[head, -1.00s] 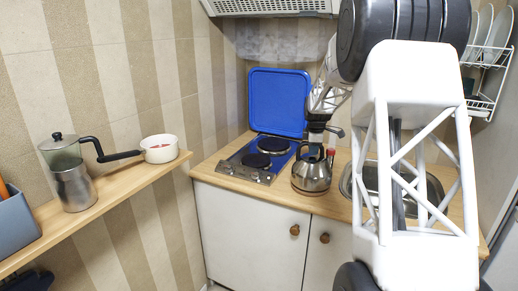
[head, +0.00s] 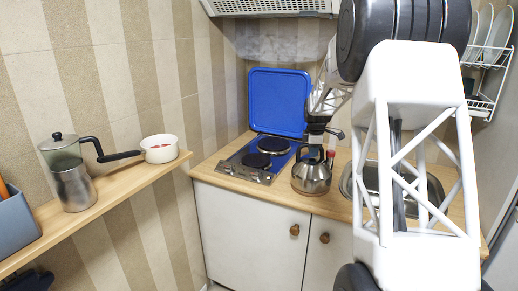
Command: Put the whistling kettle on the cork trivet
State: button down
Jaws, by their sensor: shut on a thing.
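The whistling kettle (head: 311,180), shiny steel with a dark handle, is on or just above the wooden worktop, right of the hob. I cannot tell whether its base touches the wood. My gripper (head: 315,151) is over the kettle from above, shut on its handle; the arm and gripper partly hide the handle. I cannot make out the cork trivet in this view.
The two-plate hob (head: 240,170) has its blue lid (head: 278,102) raised. A sink (head: 433,190) is to the right, partly behind my arm. A small red-topped item (head: 331,154) is close by the kettle. A left shelf (head: 130,190) holds a coffee press (head: 72,185) and a white pan (head: 159,149).

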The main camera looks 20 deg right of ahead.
jog(key=shift+r, duration=0.1)
jog(key=c, duration=1)
grip_release()
jog(key=shift+o, duration=0.2)
notch_tip(320, 180, up, 8)
jog(key=s, duration=0.1)
jog(key=shift+s+a+f, duration=0.15)
jog(key=shift+a+f, duration=0.05)
jog(key=shift+a, duration=0.15)
jog(key=shift+a, duration=0.1)
